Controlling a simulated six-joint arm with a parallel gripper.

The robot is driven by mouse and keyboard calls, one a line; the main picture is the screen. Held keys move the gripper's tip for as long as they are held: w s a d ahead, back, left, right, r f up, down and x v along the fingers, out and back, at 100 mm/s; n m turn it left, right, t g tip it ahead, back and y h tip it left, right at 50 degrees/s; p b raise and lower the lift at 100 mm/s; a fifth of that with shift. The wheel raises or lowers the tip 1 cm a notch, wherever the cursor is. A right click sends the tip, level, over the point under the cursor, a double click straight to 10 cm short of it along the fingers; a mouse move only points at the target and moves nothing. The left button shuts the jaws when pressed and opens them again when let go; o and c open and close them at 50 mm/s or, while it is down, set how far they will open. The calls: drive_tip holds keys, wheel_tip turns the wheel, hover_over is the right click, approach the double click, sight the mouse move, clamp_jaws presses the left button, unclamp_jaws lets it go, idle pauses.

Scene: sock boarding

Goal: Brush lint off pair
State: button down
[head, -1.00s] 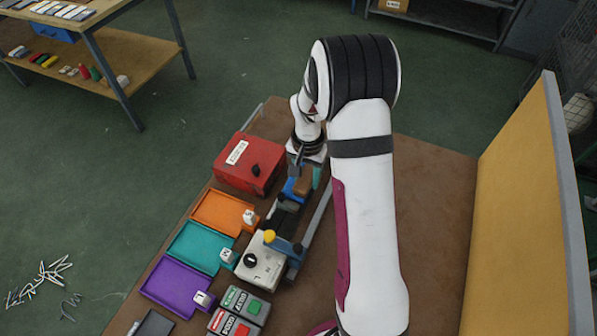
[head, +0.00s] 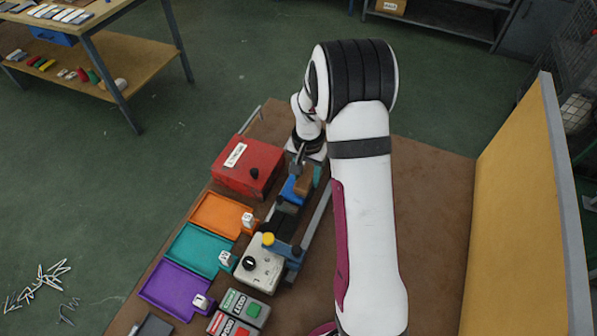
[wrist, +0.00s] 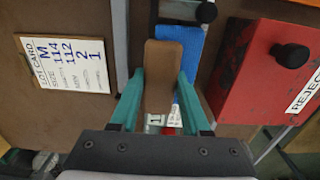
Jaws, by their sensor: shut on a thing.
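My gripper (wrist: 162,76) has teal fingers, shut on a brown block (wrist: 163,60), which looks like the lint brush. The block also shows in the head view (head: 304,184), at the far end of the long fixture. In the wrist view it lies over a flat blue piece (wrist: 187,45), which also shows in the head view (head: 291,190). Whether block and blue piece touch I cannot tell. A dark grey-green piece (head: 287,207) lies on the fixture nearer the camera. I cannot make out the pair of socks for certain, and the block's underside is hidden.
A red reject box (head: 248,166) stands left of the fixture. Orange (head: 217,214), teal (head: 198,250) and purple (head: 174,290) trays line the bench's left side. A grey control box (head: 259,268) stands in front. A lot card (wrist: 66,62) lies left in the wrist view.

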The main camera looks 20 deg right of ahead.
sight(291, 178)
drive_tip(key=w+a, duration=0.3)
wheel_tip(291, 178, up, 8)
idle(0.7)
drive_tip(key=shift+s, duration=0.1)
